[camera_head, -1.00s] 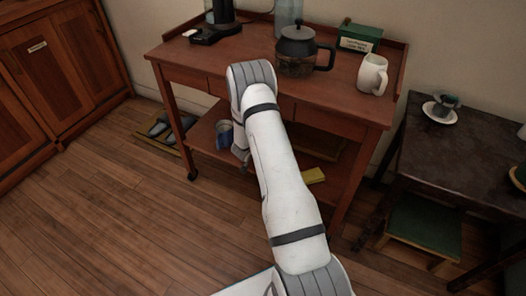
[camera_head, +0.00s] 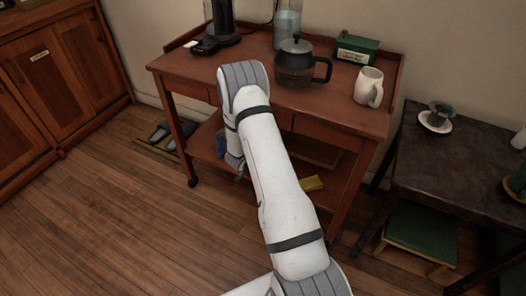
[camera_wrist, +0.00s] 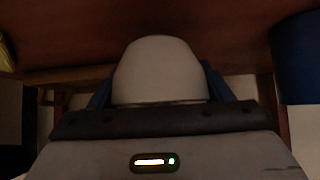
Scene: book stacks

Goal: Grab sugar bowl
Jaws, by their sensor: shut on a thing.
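In the wrist view a pale, rounded thing, which looks like the sugar bowl (camera_wrist: 160,70), sits between the blue fingers of my gripper (camera_wrist: 158,88). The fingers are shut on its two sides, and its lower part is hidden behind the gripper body. In the head view my arm reaches down to the front of the wooden cart (camera_head: 345,112), at the height of its lower shelf. My fingers and the bowl are hidden there behind my arm.
A blue container (camera_wrist: 298,58) is close at the right in the wrist view. A yellow block (camera_head: 312,183) lies on the lower shelf. A coffee pot (camera_head: 294,66), a white mug (camera_head: 368,87) and a green box (camera_head: 357,48) stand on the cart top.

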